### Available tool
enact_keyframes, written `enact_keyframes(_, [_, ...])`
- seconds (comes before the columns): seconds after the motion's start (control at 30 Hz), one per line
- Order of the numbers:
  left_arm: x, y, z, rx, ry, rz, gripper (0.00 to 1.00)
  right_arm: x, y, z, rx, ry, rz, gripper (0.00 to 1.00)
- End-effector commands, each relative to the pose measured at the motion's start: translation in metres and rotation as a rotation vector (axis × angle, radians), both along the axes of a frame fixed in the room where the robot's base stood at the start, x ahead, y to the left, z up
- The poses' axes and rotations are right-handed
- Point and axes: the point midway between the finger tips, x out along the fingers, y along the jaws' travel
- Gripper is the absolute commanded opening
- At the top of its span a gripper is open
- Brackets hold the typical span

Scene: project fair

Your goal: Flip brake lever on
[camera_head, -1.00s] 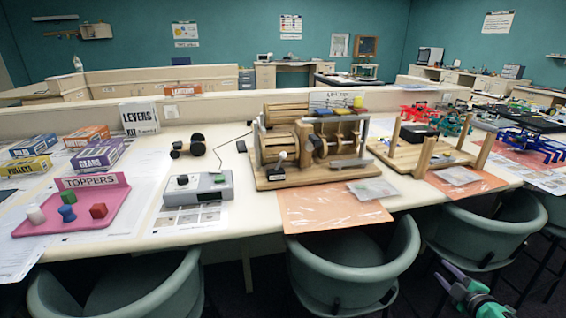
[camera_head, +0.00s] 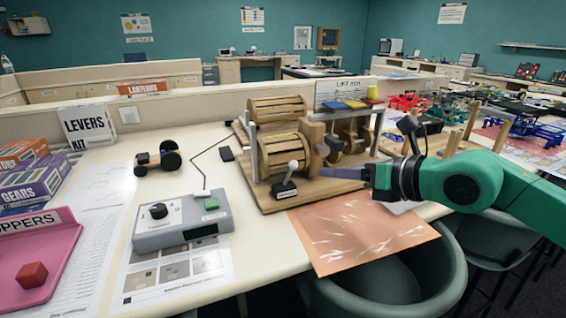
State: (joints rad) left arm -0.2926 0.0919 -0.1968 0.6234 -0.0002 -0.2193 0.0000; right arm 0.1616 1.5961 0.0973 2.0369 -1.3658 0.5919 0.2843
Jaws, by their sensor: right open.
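The wooden lift rig (camera_head: 283,203) stands on the table with two slatted drums on its left part. At its front left corner is a small lever (camera_head: 291,169) with a pale knob on a black base (camera_head: 283,189); it leans up and to the right. I take it to be the brake lever. My right gripper (camera_head: 335,173) comes in from the right, a little right of the lever and apart from it. It is open and empty, its purple finger pointing left at the rig's front; the other finger is hard to make out. My left gripper is not in view.
A grey control box (camera_head: 180,238) with a black knob and green button stands left of the rig. An orange sheet (camera_head: 350,245) lies in front. A pink tray (camera_head: 60,250) and kit boxes are at the left. Green chairs (camera_head: 440,290) stand below the table edge.

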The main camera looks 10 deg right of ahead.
Motion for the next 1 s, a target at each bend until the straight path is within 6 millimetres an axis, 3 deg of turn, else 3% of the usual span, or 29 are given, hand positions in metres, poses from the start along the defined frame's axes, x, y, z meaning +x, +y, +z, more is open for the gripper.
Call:
enact_keyframes(0.03, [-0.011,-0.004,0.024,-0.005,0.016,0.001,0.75,0.003,-0.001,0.014,0.007,0.002,-0.004,0.41])
enact_keyframes(0.17, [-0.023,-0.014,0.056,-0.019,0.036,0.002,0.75,0.011,0.000,0.012,0.011,0.004,-0.007,0.41])
enact_keyframes(0.4, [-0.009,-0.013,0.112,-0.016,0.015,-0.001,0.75,0.018,0.023,0.006,0.008,0.000,0.016,0.41])
enact_keyframes(0.57, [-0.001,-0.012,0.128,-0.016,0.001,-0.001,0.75,0.043,0.038,-0.010,0.010,-0.001,0.017,0.41])
enact_keyframes(0.8, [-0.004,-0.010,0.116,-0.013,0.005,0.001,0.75,0.091,0.065,-0.042,0.004,-0.002,0.016,0.41])
enact_keyframes(1.0, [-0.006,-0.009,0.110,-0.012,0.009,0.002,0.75,0.109,0.075,-0.050,0.002,-0.001,0.014,0.41])
